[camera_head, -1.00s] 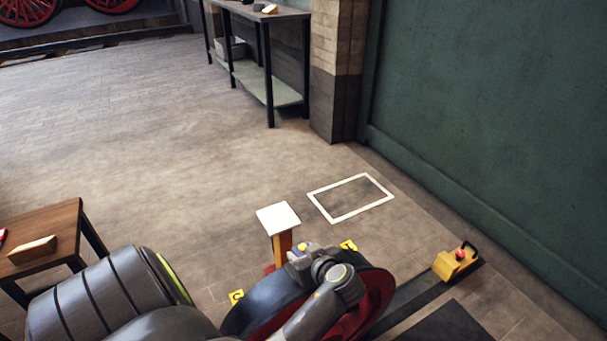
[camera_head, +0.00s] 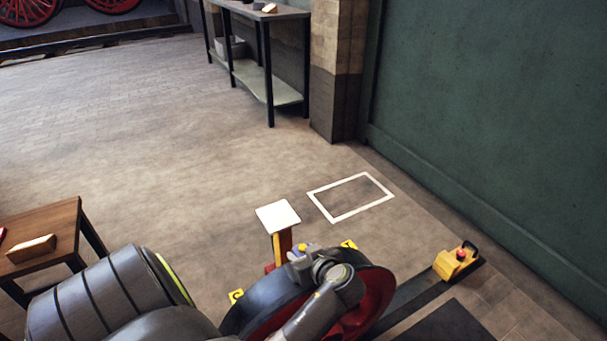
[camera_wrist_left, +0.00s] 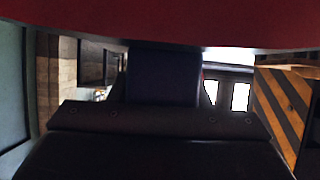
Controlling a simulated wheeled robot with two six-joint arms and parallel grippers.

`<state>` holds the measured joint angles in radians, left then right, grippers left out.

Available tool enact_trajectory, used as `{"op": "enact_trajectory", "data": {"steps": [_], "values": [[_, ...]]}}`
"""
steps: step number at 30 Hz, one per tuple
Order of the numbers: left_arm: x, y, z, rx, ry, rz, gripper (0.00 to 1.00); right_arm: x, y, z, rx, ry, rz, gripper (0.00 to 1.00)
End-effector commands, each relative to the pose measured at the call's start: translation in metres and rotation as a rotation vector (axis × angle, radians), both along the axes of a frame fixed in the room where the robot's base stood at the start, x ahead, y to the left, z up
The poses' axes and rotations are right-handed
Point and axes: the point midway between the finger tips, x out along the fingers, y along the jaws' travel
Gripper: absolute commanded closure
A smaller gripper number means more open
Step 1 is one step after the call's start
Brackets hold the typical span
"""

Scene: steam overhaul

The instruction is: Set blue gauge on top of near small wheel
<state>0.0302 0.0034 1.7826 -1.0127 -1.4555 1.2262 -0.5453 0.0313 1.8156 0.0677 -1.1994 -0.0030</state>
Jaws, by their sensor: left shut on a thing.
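A large-looking wheel (camera_head: 262,297) with a dark rim and red inside stands at the bottom centre of the head view, partly hidden by my left arm. My left gripper (camera_head: 303,250) is at the wheel's upper far side. Little of its jaws shows there. A small blue and yellow patch shows at the gripper. In the left wrist view a dark blue piece (camera_wrist_left: 163,75) stands upright in the middle, below a broad red band across the top. I take the blue piece for the blue gauge in my shut jaws; its dial is hidden. I cannot tell whether it touches the wheel.
A white-topped post (camera_head: 278,216) stands just beyond the wheel. A yellow box with a red button (camera_head: 457,261) is at the right. A wooden table (camera_head: 58,222) is at the left, a workbench (camera_head: 275,14) at the back.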

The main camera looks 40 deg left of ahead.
Motion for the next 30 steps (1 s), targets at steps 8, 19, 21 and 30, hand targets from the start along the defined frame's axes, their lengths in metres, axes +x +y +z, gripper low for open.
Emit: {"op": "enact_trajectory", "data": {"steps": [8,19,21,30], "values": [[0.0005,0.0002,0.001,0.002,-0.002,0.0,0.49,-0.0001,-0.0001,0.0,0.0,0.0,0.0,0.64],[-0.0002,-0.0001,-0.0006,-0.001,0.002,0.0,0.31,-0.0001,-0.0002,-0.0004,0.0,0.0,0.0,0.64],[-0.0002,-0.0001,-0.0006,-0.001,0.002,0.0,0.31,-0.0002,-0.0001,-0.0004,0.0,0.0,0.0,0.64],[0.0,0.0,-0.0001,0.0,0.0,0.0,0.31,-0.0002,-0.0002,-0.0005,0.0,0.0,0.0,0.64]]}}
